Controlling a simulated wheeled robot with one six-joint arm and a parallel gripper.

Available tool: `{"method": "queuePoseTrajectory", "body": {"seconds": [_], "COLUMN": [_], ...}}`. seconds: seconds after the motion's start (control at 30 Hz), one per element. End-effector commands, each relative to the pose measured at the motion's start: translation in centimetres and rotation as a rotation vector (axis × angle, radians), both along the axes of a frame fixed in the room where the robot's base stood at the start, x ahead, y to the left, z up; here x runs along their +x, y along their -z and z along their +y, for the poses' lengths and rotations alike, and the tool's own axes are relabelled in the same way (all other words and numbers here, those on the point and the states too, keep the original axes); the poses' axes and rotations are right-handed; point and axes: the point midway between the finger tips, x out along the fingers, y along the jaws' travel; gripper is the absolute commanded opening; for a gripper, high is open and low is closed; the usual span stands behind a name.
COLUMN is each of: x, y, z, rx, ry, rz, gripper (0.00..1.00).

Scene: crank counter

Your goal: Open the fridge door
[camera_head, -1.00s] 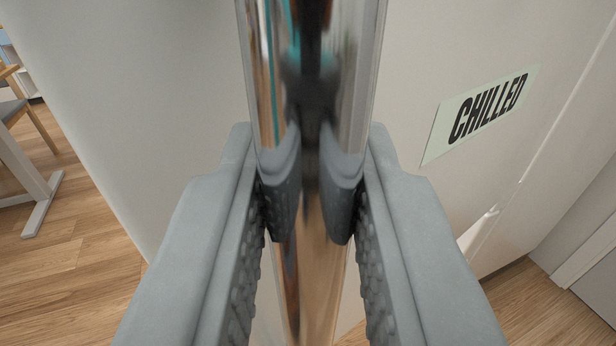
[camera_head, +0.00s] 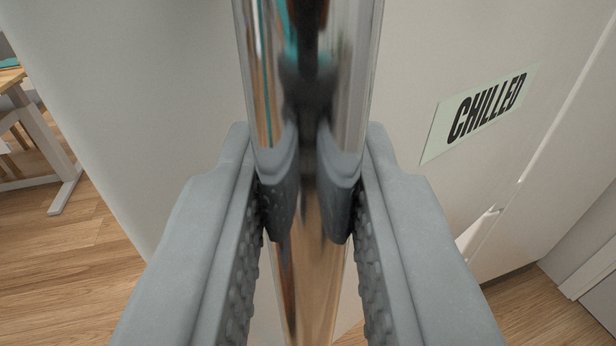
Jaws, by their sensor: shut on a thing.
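A shiny upright chrome bar handle (camera_head: 310,60) runs down the middle of the view, in front of the white fridge door (camera_head: 440,50). My gripper (camera_head: 308,195) is shut around the handle, with one grey finger on each side of it. A pale label reading "CHILLED" (camera_head: 488,115) is on the door to the right of the handle. A slanting edge line runs down the door's right side, with a small bright patch (camera_head: 478,232) low along it. I cannot tell how far the door stands open. The fingers and handle hide part of the door.
Wooden floor (camera_head: 85,250) shows at the lower left and is clear there. A table with a white leg (camera_head: 62,165) stands at the far left. A pale grey panel (camera_head: 595,265) stands at the lower right, with a strip of floor before it.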

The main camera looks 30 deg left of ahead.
Motion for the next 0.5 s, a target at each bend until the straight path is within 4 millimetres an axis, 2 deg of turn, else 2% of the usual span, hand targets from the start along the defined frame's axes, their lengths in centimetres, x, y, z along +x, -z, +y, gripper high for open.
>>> {"method": "queuePoseTrajectory", "body": {"seconds": [0.03, 0.07, 0.13, 0.17, 0.5], "x": [0.10, 0.10, 0.10, 0.09, -0.22], "y": [-0.32, -0.32, -0.30, -0.27, -0.09], "z": [-0.02, 0.00, 0.01, 0.02, -0.15], "rx": [-0.003, -0.003, -0.003, -0.003, -0.001], "ry": [0.001, 0.001, 0.001, 0.001, 0.001], "rz": [-0.005, -0.005, -0.005, -0.004, -0.002], "gripper": [0.00, 0.22, 0.35, 0.39, 0.39]}}
